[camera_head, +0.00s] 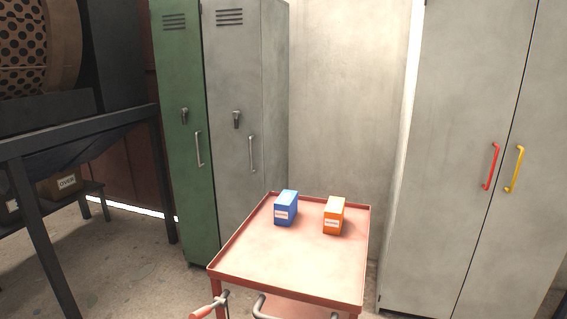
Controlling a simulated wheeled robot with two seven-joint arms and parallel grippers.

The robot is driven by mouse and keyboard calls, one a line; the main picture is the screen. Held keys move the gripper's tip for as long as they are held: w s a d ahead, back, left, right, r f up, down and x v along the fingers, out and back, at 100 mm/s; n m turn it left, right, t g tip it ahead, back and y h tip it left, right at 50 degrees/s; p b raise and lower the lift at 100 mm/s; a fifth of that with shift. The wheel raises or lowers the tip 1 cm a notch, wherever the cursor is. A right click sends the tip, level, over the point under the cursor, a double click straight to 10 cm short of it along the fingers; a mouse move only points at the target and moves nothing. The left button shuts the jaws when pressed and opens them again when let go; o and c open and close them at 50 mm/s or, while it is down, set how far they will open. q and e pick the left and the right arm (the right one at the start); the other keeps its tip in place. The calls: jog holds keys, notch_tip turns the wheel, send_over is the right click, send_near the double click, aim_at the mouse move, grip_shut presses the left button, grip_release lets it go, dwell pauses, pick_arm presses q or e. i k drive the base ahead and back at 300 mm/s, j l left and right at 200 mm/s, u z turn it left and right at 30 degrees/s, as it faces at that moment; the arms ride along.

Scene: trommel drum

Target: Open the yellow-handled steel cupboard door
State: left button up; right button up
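The tall grey steel cupboard (455,130) stands at the right of the head view. Its right door (535,150) carries the yellow handle (514,169), an upright bar near the seam between the doors. Its left door carries a red handle (490,167) just left of that seam. Both doors look shut. The right edge of the cupboard is cut off by the frame. Neither of my grippers is in view.
A red cart (300,262) stands in front, with a blue box (286,208) and an orange box (334,216) on top. Green (182,130) and grey (236,130) lockers stand behind it. A dark frame (85,125) with a perforated drum (25,45) is at left.

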aim_at(521, 247)
jog(key=i+l, duration=0.15)
jog(key=l, duration=0.15)
jog(key=i+l, duration=0.15)
jog(key=l, duration=0.2)
jog(key=i+l+z, duration=0.1)
jog(key=z, duration=0.3)
jog(key=i+l+z, duration=0.1)
jog(key=z, duration=0.35)
jog(key=i+l+z, duration=0.15)
jog(key=z, duration=0.25)
